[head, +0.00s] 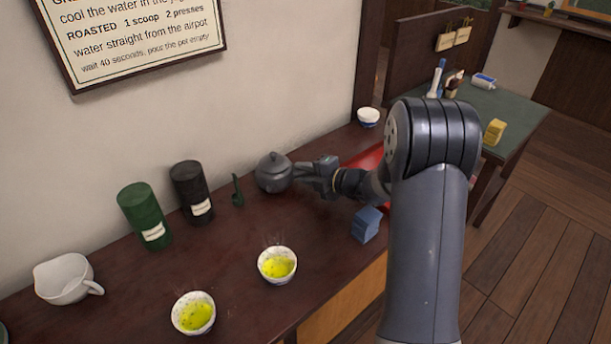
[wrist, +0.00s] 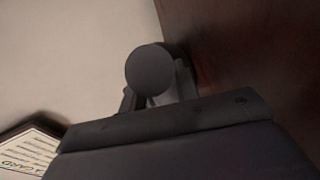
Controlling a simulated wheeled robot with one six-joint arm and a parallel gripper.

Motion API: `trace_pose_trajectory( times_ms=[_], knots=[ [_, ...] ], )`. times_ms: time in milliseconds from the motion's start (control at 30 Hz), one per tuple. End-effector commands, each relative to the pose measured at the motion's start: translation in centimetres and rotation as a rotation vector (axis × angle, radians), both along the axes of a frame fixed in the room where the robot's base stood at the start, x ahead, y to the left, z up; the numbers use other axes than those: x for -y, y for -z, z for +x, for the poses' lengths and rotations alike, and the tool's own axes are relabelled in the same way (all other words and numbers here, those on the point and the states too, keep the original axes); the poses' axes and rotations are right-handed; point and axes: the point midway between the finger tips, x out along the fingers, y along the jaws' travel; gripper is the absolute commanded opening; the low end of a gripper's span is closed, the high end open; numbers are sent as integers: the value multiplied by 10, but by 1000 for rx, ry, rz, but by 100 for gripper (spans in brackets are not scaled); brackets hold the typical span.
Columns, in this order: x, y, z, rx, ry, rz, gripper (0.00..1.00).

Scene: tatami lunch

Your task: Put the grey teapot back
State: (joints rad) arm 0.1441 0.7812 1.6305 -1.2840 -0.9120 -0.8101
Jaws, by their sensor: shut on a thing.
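The grey teapot (head: 272,174) is upright at the back of the dark counter, near the wall, in the head view. My gripper (head: 300,172) reaches it from the right and is shut on its right side, where the handle would be. The fingers hide the grip point. I cannot tell whether the teapot's base touches the counter. In the wrist view a round dark grey shape, seemingly part of the teapot (wrist: 154,72), shows just beyond my gripper.
A green scoop (head: 237,190), a black canister (head: 191,192) and a green canister (head: 145,214) stand left of the teapot. Two bowls of yellow-green tea (head: 277,265) (head: 194,313) and a white jug (head: 67,279) are in front. A blue block (head: 366,224) sits near the edge.

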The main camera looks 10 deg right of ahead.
Motion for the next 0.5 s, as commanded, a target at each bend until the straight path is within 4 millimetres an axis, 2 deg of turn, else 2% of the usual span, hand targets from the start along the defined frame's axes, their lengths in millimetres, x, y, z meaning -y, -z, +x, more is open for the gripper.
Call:
trace_pose_trajectory(
  times_ms=[367,400,500],
  knots=[
    [0,5,0,3,1,1,0],
    [0,4,0,2,1,0,33],
    [0,4,0,2,1,0,41]
  ],
)
